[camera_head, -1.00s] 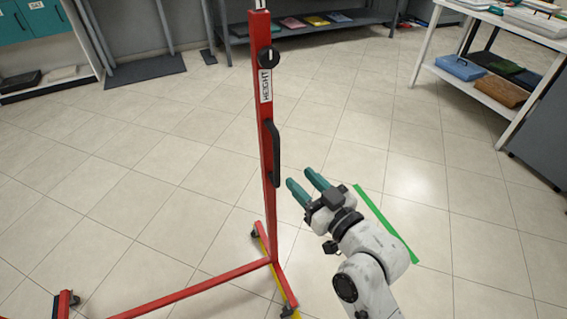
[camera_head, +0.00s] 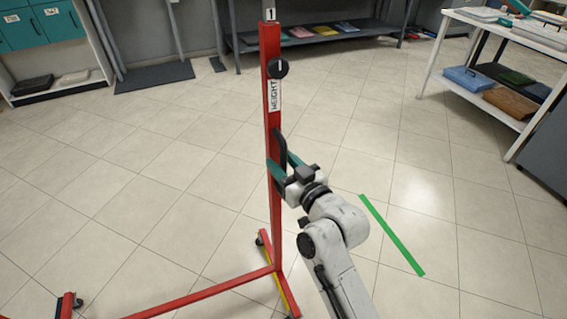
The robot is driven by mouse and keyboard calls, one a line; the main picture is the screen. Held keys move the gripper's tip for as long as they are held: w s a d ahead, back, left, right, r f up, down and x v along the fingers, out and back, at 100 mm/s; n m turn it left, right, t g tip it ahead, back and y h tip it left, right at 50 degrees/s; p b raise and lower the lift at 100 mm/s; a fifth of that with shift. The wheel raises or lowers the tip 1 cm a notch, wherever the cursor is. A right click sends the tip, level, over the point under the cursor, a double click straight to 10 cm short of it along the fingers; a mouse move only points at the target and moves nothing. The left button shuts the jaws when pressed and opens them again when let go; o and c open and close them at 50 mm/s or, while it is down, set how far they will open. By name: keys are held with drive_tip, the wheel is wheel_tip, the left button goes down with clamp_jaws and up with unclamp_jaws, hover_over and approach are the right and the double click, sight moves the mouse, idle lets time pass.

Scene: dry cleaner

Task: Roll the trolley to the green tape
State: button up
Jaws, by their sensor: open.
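The red trolley (camera_head: 273,215) stands upright in the middle of the view, with a tall post, a low frame and dark castors. A black handle (camera_head: 281,147) is fixed to the post below a label and a black knob. My gripper (camera_head: 281,163) is open at the lower part of this handle, its teal fingers on either side of it. Whether the fingers touch the handle cannot be told. The green tape (camera_head: 391,234) lies on the floor to the right of the trolley and of my arm.
Tiled floor is clear around the tape and behind the trolley. A white shelf table (camera_head: 498,105) with folded items stands at the right. A grey bench (camera_head: 308,36) is at the back. A yellow strip (camera_head: 277,284) shows by the trolley's base.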

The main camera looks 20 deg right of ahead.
clamp_jaws()
idle(0.6)
